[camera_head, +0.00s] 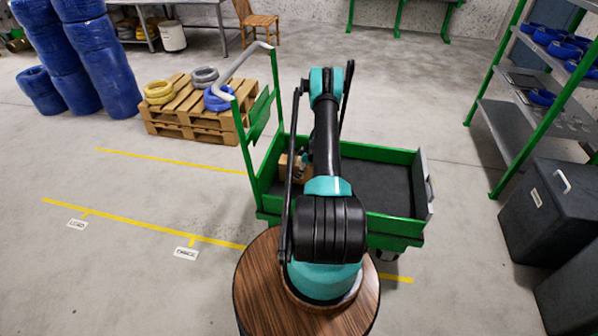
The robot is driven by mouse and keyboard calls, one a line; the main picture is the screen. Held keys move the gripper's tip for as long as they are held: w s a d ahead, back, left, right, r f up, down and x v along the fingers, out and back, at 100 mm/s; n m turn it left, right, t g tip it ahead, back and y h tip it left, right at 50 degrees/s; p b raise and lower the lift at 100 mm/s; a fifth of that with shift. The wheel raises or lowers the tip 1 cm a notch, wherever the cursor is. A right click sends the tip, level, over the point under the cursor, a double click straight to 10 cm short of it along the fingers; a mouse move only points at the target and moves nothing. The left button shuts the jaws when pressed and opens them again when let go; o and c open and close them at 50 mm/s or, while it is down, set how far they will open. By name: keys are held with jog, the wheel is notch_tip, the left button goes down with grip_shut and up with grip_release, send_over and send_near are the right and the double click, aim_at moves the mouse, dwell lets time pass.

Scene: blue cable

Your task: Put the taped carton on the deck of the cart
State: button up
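The green cart (262,205) stands just beyond my base, with low green sides and a dark deck (383,187). A small brown carton (283,170) shows at the left end of the deck, inside the cart's sides; my arm covers part of it. Tape on it cannot be made out. My gripper (302,162) is small and dark at the carton, partly hidden behind my arm. I cannot tell whether its fingers are open or shut, or whether the carton rests on the deck or hangs just above it.
The cart's tall handle (228,78) rises at its left. A wooden pallet (190,118) with cable coils stands behind left, near stacked blue coils (85,50). A green-posted shelf (520,120) and dark bins (545,215) stand right. The right part of the deck is clear.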

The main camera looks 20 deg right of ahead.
jog(key=shift+f, duration=0.1)
jog(key=o, duration=1.9)
